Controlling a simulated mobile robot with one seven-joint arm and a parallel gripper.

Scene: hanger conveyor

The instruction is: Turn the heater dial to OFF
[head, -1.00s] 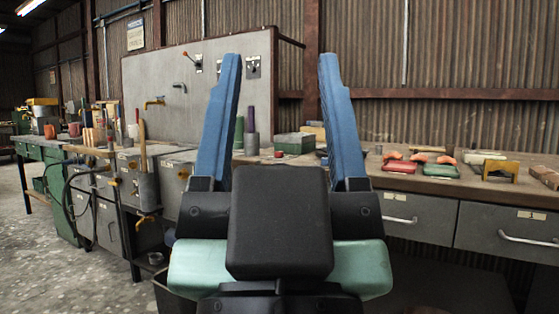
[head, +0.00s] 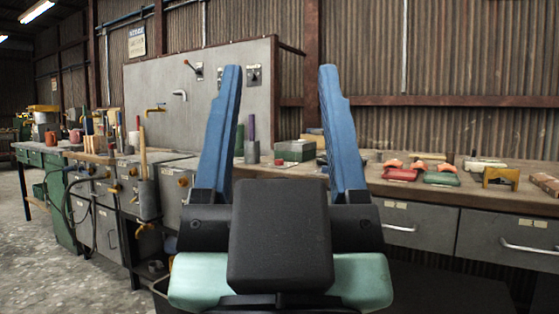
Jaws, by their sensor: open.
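My gripper (head: 279,72) is open and empty, its two blue fingers pointing up and wide apart in the middle of the view. Behind it stands a grey upright panel (head: 160,90) carrying small controls. A dark control on a light plate (head: 254,76) sits near the panel's right side, just right of the left finger's tip. No OFF marking is readable, and I cannot tell which control is the heater dial. The left finger partly covers the panel. The gripper appears well short of it.
A workbench (head: 460,193) with drawers runs along the wall at right, holding red and green pouches (head: 400,174) and a yellow block (head: 500,177). Grey cabinets (head: 172,200) with yellow knobs stand at left. Open concrete floor (head: 70,265) lies at front left.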

